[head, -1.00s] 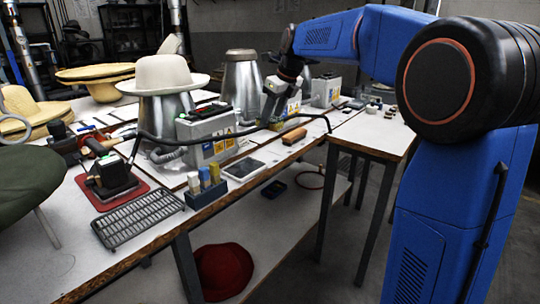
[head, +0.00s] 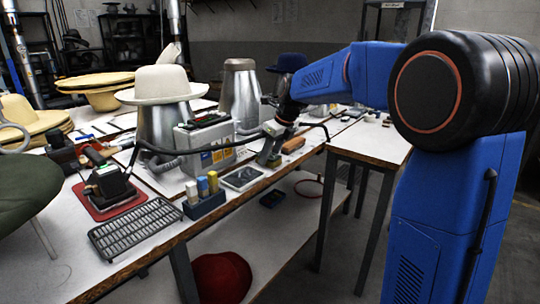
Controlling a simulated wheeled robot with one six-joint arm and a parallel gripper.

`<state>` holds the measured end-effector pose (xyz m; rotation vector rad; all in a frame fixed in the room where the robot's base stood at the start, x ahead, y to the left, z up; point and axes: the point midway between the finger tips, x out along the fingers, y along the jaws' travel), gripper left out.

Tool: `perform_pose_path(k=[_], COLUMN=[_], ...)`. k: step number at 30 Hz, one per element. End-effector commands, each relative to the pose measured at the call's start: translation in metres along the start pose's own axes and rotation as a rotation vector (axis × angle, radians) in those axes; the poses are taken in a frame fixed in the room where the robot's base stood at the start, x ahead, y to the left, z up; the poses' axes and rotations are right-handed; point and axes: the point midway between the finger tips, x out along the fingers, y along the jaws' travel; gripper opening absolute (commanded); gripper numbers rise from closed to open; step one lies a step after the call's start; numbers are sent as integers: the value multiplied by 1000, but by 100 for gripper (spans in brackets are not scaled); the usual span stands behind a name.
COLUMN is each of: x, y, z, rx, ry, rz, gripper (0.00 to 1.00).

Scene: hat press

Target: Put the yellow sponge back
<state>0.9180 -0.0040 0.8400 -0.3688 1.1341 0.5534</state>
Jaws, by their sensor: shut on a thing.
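My gripper (head: 268,158) is over the front part of the workbench, right of the grey control box (head: 208,142), with its fingers pointing down. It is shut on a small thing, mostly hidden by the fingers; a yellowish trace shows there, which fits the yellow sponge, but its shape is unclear. A dark blue rack (head: 206,207) stands at the bench's front edge, left of my gripper, and holds upright blocks in whitish, yellow and blue tones.
A dark-screened tablet (head: 242,178) lies between rack and gripper. A brown block (head: 293,145) lies right of the gripper. A black hose arches behind it. A wire grid (head: 135,227), a red mat (head: 112,207) and a white hat (head: 160,84) on a metal form stand left.

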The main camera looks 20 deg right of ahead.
Motion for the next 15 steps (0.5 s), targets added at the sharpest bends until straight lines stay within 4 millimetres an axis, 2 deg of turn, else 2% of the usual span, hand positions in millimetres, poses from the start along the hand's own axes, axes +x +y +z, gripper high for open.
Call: perform_pose_path(k=[8,9,10,15], x=[3,2,2,2], y=[0,0,0,0], z=[-1,-1,-1,-1], rx=[0,0,0,0], ry=[0,0,0,0], rz=[0,0,0,0], gripper=[24,51,58,60])
